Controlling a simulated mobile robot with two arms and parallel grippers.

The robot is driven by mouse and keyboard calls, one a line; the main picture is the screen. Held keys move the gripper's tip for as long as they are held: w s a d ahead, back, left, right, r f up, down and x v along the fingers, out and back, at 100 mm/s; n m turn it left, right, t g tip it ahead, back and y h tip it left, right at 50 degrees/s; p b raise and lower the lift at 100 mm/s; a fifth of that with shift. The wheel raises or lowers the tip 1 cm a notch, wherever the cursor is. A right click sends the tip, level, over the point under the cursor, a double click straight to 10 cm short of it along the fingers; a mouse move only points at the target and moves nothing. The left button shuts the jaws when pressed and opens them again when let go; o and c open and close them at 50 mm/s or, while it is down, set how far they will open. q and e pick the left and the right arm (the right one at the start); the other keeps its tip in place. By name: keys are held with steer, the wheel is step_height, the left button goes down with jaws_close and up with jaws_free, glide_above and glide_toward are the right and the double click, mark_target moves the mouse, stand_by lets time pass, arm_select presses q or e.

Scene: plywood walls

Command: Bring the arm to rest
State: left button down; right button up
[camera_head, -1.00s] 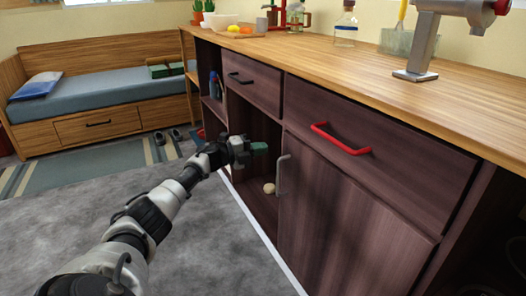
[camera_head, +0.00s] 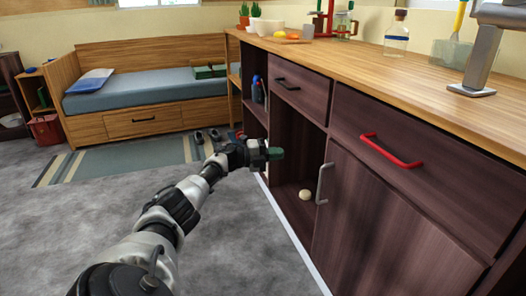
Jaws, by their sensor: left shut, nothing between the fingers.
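My left arm comes in from the bottom left and reaches forward over the grey floor. Its left gripper (camera_head: 272,154) is shut and empty, with greenish fingertips in front of the open compartment of the dark wooden cabinet (camera_head: 385,215). I cannot tell whether the tips are just inside the opening or in front of it. My right gripper does not show.
A small pale round object (camera_head: 305,194) lies on the compartment floor. A grey door handle (camera_head: 323,184) and a red drawer handle (camera_head: 391,151) stick out to the right. The carpet (camera_head: 75,225) at left is clear. A bed (camera_head: 150,93) stands behind.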

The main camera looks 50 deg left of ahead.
arm_select(q)
steer(key=shift+s+a+b, duration=0.2)
steer(key=shift+s+a, duration=0.15)
steer(key=shift+a, duration=0.35)
steer(key=shift+s+a+b, duration=0.15)
steer(key=shift+s+a, duration=0.2)
steer(key=shift+a, duration=0.3)
steer(key=shift+s+a+b, duration=0.2)
steer(key=shift+s+a, duration=0.15)
steer(key=shift+a, duration=0.35)
